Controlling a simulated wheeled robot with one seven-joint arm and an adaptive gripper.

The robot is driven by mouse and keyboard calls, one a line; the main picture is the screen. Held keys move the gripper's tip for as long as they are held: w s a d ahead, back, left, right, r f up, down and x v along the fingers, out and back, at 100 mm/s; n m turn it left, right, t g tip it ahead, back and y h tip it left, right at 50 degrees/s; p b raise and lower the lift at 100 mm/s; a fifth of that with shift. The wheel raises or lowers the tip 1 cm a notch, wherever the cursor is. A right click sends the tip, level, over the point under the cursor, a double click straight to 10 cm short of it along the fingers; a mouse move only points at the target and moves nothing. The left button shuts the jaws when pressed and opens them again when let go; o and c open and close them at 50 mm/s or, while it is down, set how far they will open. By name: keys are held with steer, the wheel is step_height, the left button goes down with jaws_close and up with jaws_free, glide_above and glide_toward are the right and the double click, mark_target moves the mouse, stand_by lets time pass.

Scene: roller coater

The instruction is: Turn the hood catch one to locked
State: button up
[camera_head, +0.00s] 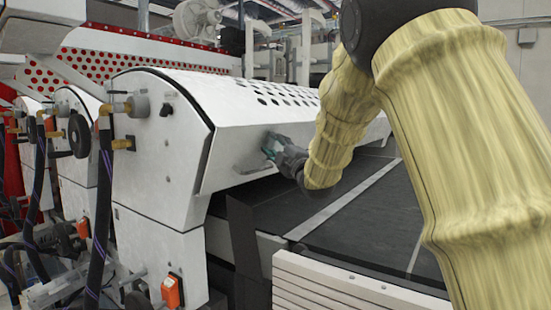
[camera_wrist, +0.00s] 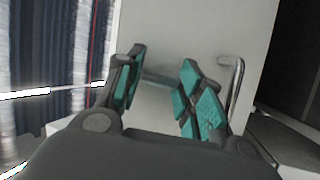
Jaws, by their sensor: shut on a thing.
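The white hood (camera_head: 232,125) of the coater spans the middle of the head view; its pale front panel (camera_wrist: 205,25) fills the middle of the wrist view. My gripper (camera_head: 272,147) is at the lower part of the hood's front. In the wrist view, the green-padded fingers of my gripper (camera_wrist: 160,72) stand apart with a narrow grey piece, seemingly the hood catch (camera_wrist: 160,80), between them. My gripper is shut on it. The fingers hide most of the catch, and I cannot read its position.
A metal bar handle (camera_wrist: 236,92) stands just right of the right finger in the wrist view. A dark belt bed (camera_head: 350,215) lies below the hood. Hoses, knobs and an orange switch (camera_head: 172,291) are on the machine's left side.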

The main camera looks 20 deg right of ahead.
steer(key=shift+n+b, duration=0.6)
steer(key=shift+b, duration=0.25)
steer(key=o, duration=1)
steer(key=v, duration=1.2)
steer(key=shift+f, duration=0.3)
steer(key=shift+w, duration=0.1)
